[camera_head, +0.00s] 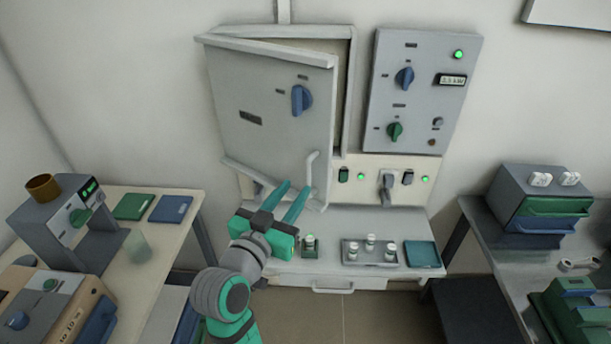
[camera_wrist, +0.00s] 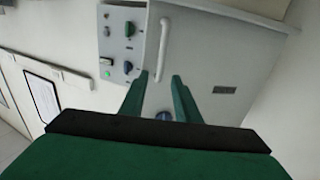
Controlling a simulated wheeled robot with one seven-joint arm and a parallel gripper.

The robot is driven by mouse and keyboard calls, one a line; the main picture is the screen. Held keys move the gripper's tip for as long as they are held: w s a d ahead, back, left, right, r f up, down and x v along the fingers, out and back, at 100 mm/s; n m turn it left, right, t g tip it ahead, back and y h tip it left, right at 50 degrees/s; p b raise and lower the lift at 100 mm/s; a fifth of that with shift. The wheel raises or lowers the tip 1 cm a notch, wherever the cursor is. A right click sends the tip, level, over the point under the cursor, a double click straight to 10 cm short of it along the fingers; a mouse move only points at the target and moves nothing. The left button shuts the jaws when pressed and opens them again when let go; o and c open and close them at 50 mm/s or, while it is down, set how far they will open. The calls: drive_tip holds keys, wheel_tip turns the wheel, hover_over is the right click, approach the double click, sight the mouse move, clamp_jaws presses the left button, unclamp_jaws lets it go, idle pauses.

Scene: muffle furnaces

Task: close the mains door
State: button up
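The mains door (camera_head: 262,120) is a grey cabinet door with a blue knob (camera_head: 301,100), standing ajar with a gap along its right edge. Its pale bar handle (camera_head: 312,172) is at the lower right of the door. The door also shows in the wrist view (camera_wrist: 225,65), with the handle (camera_wrist: 163,50) beyond the fingertips. My gripper (camera_head: 298,185) is in front of the door's lower part, near the handle. Whether a finger touches the door or handle I cannot tell.
A control panel (camera_head: 420,90) with knobs and green lights is right of the cabinet. Below are a switch strip and a bench (camera_head: 340,225) with a small tray of jars (camera_head: 370,252) and a teal pad (camera_head: 423,254). Side tables with equipment stand left and right.

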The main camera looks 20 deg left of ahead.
sight(307, 172)
drive_tip(key=w, duration=0.7)
drive_tip(key=shift+d, duration=0.25)
drive_tip(key=shift+c, duration=0.2)
clamp_jaws()
